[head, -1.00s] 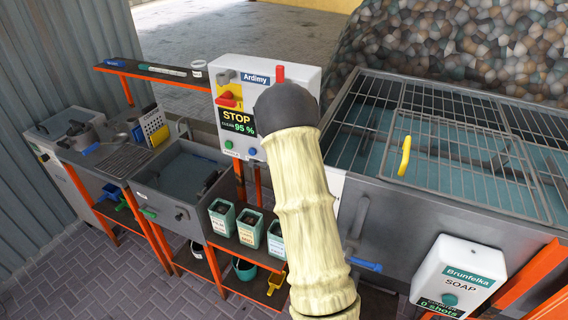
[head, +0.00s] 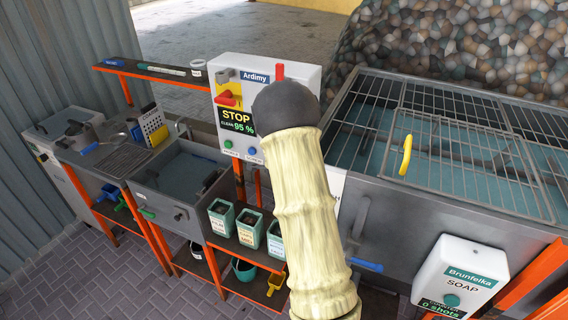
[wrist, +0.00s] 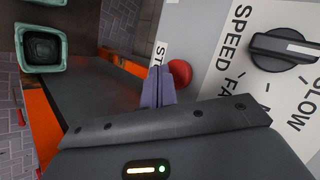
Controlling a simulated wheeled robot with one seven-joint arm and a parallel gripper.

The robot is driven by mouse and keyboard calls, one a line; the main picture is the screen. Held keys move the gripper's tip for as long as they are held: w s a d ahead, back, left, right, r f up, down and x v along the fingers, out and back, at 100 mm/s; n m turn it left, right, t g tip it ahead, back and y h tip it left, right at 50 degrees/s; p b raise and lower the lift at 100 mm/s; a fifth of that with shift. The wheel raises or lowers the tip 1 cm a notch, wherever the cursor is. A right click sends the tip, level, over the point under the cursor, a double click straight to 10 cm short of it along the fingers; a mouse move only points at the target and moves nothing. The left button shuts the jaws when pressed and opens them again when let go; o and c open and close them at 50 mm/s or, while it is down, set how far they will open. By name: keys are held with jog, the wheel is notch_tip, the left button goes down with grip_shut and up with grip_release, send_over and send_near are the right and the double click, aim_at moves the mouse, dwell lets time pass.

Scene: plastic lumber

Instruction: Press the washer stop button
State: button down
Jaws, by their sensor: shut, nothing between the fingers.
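In the wrist view, a round red button (wrist: 180,72) sits on a pale panel (wrist: 205,25). Beside it is a label that reads "ST", the rest of it covered by my fingers. My gripper (wrist: 159,72) is shut and empty, its fingertips just left of the red button and partly in front of its edge. I cannot tell whether they touch the button or panel. In the head view my gripper and the red button are hidden behind my arm. A white strip (head: 336,183) shows right of my arm, perhaps the edge of that panel.
A black knob (wrist: 284,49) marked SPEED is right of the button. A white Ardimy box (head: 302,78) reads "STOP" and "CLEAN 95 %". A gridded tank (head: 372,198), a soap dispenser (head: 478,262) and a sink (head: 150,190) stand around. Green containers (head: 248,228) sit on a low shelf.

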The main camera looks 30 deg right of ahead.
jog(key=shift+s, duration=0.15)
jog(key=s+a, duration=0.1)
jog(key=a, duration=0.1)
jog(key=s+a+b, duration=0.1)
jog(key=s+a, duration=0.1)
jog(key=shift+r, duration=0.1)
dwell(0.4)
jog(key=shift+d, duration=0.1)
dwell(0.5)
jog(key=s+a+r+n+g+y, duration=0.2)
jog(key=s+a+n+g, duration=0.1)
jog(key=s+a+n, duration=0.5)
jog(key=s+a+r+n+g+y, duration=0.2)
jog(key=s+a+r+n+g, duration=0.1)
jog(key=s+a+n, duration=0.6)
jog(key=s+n, duration=0.4)
jog(key=s, duration=0.4)
jog(key=shift+s+r+y, duration=0.15)
jog(key=shift+r+y, duration=0.2)
jog(key=shift+y, duration=0.05)
